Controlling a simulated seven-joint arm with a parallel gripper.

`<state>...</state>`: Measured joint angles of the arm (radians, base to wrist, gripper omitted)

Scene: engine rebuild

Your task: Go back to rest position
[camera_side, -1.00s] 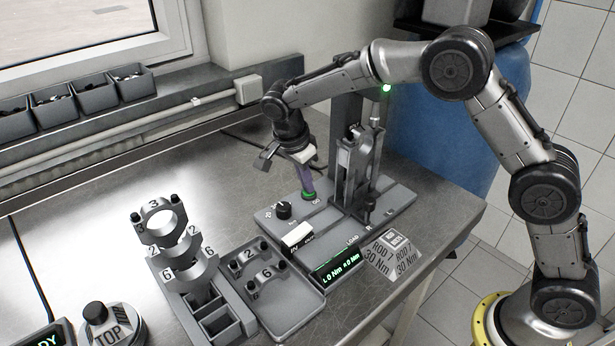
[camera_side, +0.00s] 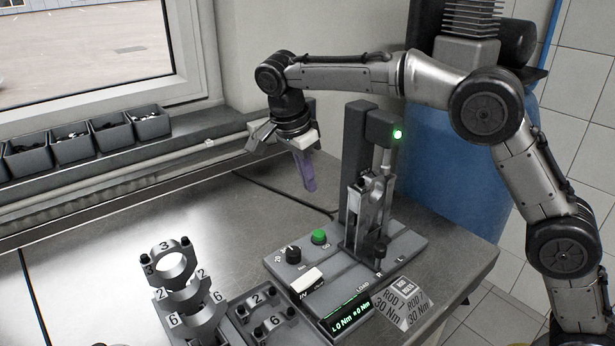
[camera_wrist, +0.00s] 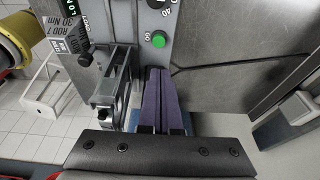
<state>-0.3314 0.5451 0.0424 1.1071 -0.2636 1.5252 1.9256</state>
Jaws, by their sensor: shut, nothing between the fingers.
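My gripper (camera_side: 308,185) has purple fingers that are shut with nothing between them. In the side view it hangs in the air above the bench, up and left of the grey press station (camera_side: 352,255). The fingers also show in the wrist view (camera_wrist: 162,85), lying together side by side and pointing toward the station's edge. The green button (camera_side: 319,237) on the station is uncovered and apart from the fingers. It also shows in the wrist view (camera_wrist: 159,40).
The station's upright clamp post (camera_side: 361,165) stands right of my gripper, with a lit green lamp (camera_side: 397,134). Numbered caps and rods (camera_side: 172,265) stand at the front left. Small bins (camera_side: 75,145) line the windowsill. The bench (camera_side: 110,225) left of my gripper is clear.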

